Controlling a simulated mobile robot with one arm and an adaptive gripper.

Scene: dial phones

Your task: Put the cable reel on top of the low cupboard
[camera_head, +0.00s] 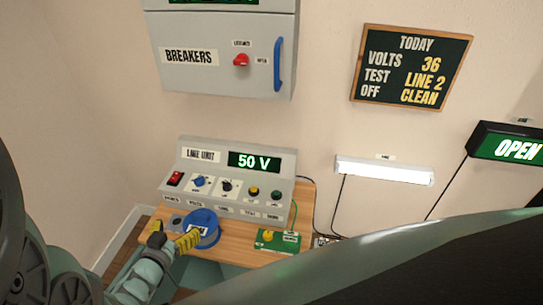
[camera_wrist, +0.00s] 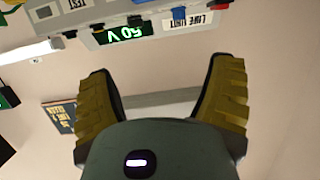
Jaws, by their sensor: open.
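The cable reel appears to be the round blue object (camera_head: 205,219) with a white label, on the left part of the wooden bench top (camera_head: 301,205). My gripper (camera_head: 172,237) has yellow fingers spread apart at the bench's front left. In the head view the right finger overlaps the reel's left side; I cannot tell whether they touch. In the wrist view my gripper (camera_wrist: 165,68) is open with nothing between the fingers, and no reel shows there. No low cupboard can be made out in either view.
The grey line unit (camera_head: 232,172), reading 50 V, stands at the back of the bench. A green box (camera_head: 277,239) with a yellow button sits front right. The breakers cabinet (camera_head: 215,75) hangs above. A dark curved shape covers the lower right of the head view.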

